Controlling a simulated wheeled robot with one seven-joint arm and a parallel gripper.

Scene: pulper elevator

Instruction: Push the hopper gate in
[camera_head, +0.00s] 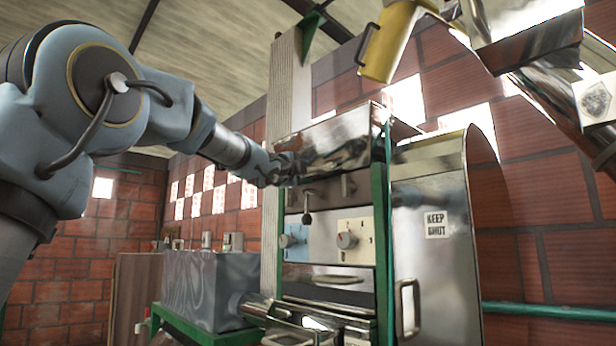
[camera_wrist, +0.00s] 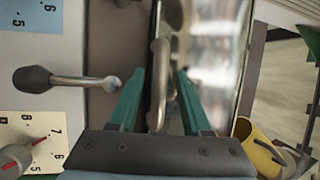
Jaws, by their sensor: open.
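My gripper (camera_head: 284,170) is at the front of the shiny metal hopper (camera_head: 345,138), near its lower left part. In the wrist view its two green fingers (camera_wrist: 160,75) stand apart, one on each side of a metal bar handle (camera_wrist: 158,55). This handle appears to belong to the hopper gate; whether the fingers touch it, I cannot tell. The reflective metal face (camera_wrist: 215,60) lies to the right of it. In the head view my gripper hides the handle, and how far out the gate stands does not show.
A dark-knobbed lever (camera_head: 307,215) hangs just below my gripper; it also shows left of the fingers in the wrist view (camera_wrist: 35,79). Dial panels (camera_head: 355,241) sit lower. A green post (camera_head: 381,220) and curved metal housing (camera_head: 435,240) stand right. A yellow container (camera_head: 388,42) is above.

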